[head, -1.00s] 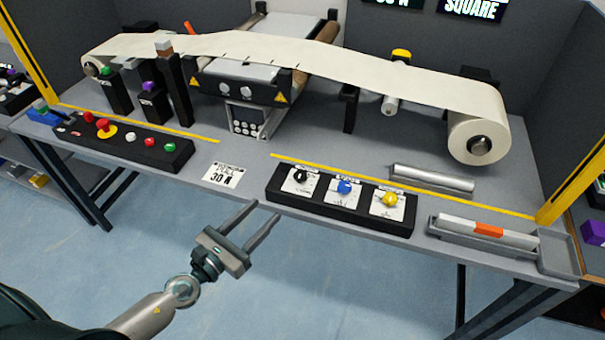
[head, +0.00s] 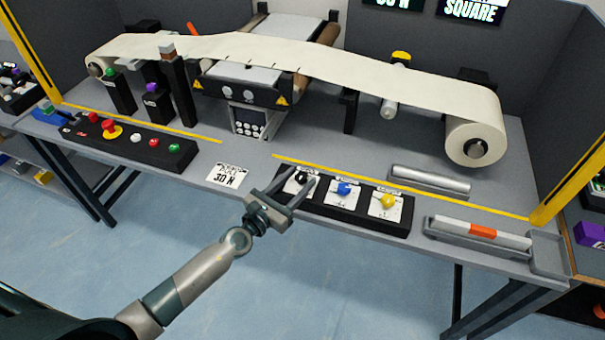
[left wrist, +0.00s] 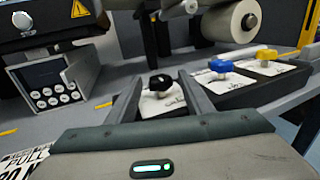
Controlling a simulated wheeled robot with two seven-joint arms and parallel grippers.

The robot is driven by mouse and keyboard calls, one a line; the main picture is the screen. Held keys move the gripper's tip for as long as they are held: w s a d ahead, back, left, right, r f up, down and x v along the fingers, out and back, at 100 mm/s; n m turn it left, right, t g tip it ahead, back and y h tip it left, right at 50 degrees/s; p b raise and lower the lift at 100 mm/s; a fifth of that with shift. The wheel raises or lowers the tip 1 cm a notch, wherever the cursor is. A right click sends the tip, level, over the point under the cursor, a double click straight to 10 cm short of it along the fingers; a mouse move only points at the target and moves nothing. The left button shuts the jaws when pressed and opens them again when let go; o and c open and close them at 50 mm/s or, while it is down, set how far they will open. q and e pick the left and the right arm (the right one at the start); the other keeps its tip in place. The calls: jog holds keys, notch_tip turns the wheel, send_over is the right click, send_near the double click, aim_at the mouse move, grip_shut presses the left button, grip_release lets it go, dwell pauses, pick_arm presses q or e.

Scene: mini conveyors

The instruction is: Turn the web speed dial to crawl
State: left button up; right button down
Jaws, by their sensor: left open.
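A black box with three dials (head: 321,206) sits at the table's front edge. It carries a black dial (head: 302,178), a blue dial (head: 344,188) and a yellow dial (head: 388,201), each on a white label; I cannot read which is web speed. My left gripper (head: 302,180) is open, with its fingers reaching over the black dial's label. In the left wrist view the black dial (left wrist: 158,82) stands between the open fingers, with no visible grip on it. The blue dial (left wrist: 220,66) and yellow dial (left wrist: 266,57) are to its right. My right gripper is not in view.
A black panel with red, white and green buttons (head: 120,145) lies left. A "30 N" card (head: 228,176) lies beside the dial box. A pale web (head: 300,55) runs to a roll (head: 472,138) behind. A yellow line (head: 400,187) crosses the table.

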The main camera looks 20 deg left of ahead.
pick_arm(q)
jog(key=shift+x, duration=1.3)
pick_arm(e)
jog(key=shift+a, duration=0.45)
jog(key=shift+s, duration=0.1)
pick_arm(q)
jog(key=c, duration=1.1)
jog(key=shift+o, duration=0.3)
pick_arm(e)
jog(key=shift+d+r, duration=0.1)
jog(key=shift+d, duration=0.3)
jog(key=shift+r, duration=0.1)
